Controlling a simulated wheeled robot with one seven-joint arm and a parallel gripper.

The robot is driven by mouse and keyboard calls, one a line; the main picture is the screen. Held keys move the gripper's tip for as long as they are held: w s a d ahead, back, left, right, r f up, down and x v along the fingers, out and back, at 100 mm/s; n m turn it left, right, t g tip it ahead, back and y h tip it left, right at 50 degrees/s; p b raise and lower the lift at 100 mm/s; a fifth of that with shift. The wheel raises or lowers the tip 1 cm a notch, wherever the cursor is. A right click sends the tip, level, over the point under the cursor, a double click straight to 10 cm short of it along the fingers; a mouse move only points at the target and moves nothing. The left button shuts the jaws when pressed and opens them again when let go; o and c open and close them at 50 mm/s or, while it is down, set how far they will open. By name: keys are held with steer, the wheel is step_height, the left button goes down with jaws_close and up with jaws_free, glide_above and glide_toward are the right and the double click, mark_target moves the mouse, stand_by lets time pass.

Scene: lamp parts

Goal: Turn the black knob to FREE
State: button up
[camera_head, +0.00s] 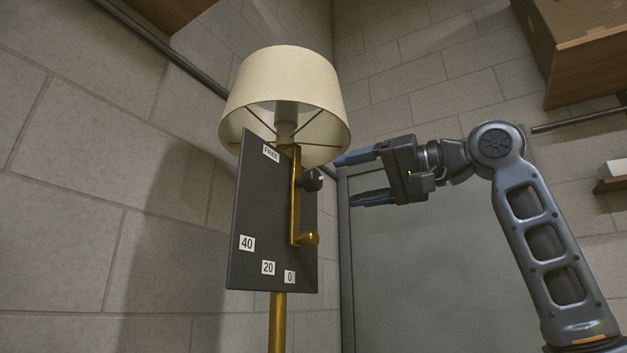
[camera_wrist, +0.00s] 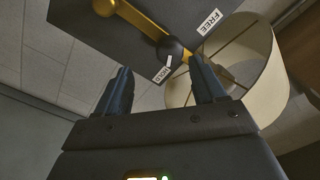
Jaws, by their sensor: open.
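The round black knob (camera_head: 313,180) sits on a brass bar (camera_head: 296,195) on the dark panel (camera_head: 262,215) below the lamp shade. In the wrist view the knob (camera_wrist: 172,47) has a white mark on its side toward the HOLD label (camera_wrist: 162,74). The FREE label (camera_wrist: 211,22) lies to the knob's upper right there; it also shows near the panel's top in the head view (camera_head: 271,153). My gripper (camera_head: 347,180) is open and empty, right of the knob and apart from it. In the wrist view its fingers (camera_wrist: 159,72) point toward the knob, one on each side.
A brass ball handle (camera_head: 309,239) ends the bar. Labels 40, 20 and 0 are along the panel's lower part. The cream lamp shade (camera_head: 284,92) hangs close above my gripper's tips. A wooden box (camera_head: 580,45) is at the upper right.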

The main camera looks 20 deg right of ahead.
mark_target(318, 179)
steer(key=shift+s+a+r+p+x, duration=0.15)
steer(key=shift+p+x, duration=0.25)
steer(key=shift+x, duration=0.85)
steer(key=shift+a+r+p+x, duration=0.1)
steer(key=shift+r+p+x, duration=0.25)
steer(key=shift+x, duration=0.9)
steer(key=shift+s+a+r+p+x, duration=0.15)
steer(key=shift+p+x, duration=0.35)
steer(key=shift+x, duration=0.8)
steer(key=shift+d, duration=0.1)
steer(key=c, duration=1.1)
steer(key=shift+o, duration=0.2)
